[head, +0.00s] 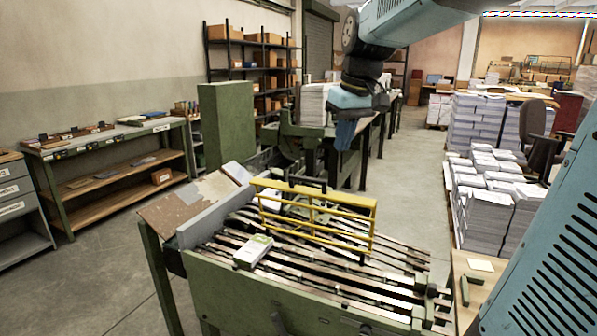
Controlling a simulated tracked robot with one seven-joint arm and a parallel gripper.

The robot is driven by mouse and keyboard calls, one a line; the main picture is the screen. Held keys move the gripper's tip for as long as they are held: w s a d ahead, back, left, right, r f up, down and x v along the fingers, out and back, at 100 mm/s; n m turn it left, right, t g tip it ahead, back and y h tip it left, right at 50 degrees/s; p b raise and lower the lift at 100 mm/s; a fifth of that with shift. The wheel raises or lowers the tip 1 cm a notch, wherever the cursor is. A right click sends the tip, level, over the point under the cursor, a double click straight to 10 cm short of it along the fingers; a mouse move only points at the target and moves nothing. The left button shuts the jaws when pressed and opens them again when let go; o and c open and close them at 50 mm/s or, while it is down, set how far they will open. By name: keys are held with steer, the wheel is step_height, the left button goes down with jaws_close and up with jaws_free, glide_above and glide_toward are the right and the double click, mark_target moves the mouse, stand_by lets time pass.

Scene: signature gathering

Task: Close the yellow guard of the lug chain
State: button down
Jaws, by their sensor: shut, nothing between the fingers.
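The yellow guard (315,192) is a barred frame over the lug chain (330,272). Its top rail stands well above the chain, and its barred face looks close to upright. The chain runs along several long metal rails on a green machine. A small white stack of sheets (253,251) lies on the rails in front of the guard. My gripper (345,136) hangs from the arm behind and above the guard, apart from it. It points down and is shut and empty. Its fingertips are small and dark in this view.
A green machine end (227,120) and paper stacks (313,103) stand behind. A workbench (110,140) is at left. Tall paper piles (483,215) and a small wooden table (478,285) are at right. Open floor (405,175) lies between the machine and the piles.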

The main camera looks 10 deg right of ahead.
steer(key=w+d+f+n+g+y, duration=0.2)
steer(key=w+n, duration=0.1)
steer(key=w, duration=1.1)
steer(key=w+d+f+n+g+y, duration=0.2)
steer(key=w+d+n, duration=0.1)
steer(key=w, duration=1.1)
steer(key=w+d+f+n+y, duration=0.1)
steer(key=w+d+f+n, duration=0.1)
steer(key=w+d+f, duration=0.35)
steer(key=s+a+f, duration=0.3)
steer(key=a+f, duration=0.6)
steer(key=shift+f+g, duration=0.3)
steer(key=shift+g, duration=0.1)
steer(key=shift+s, duration=0.2)
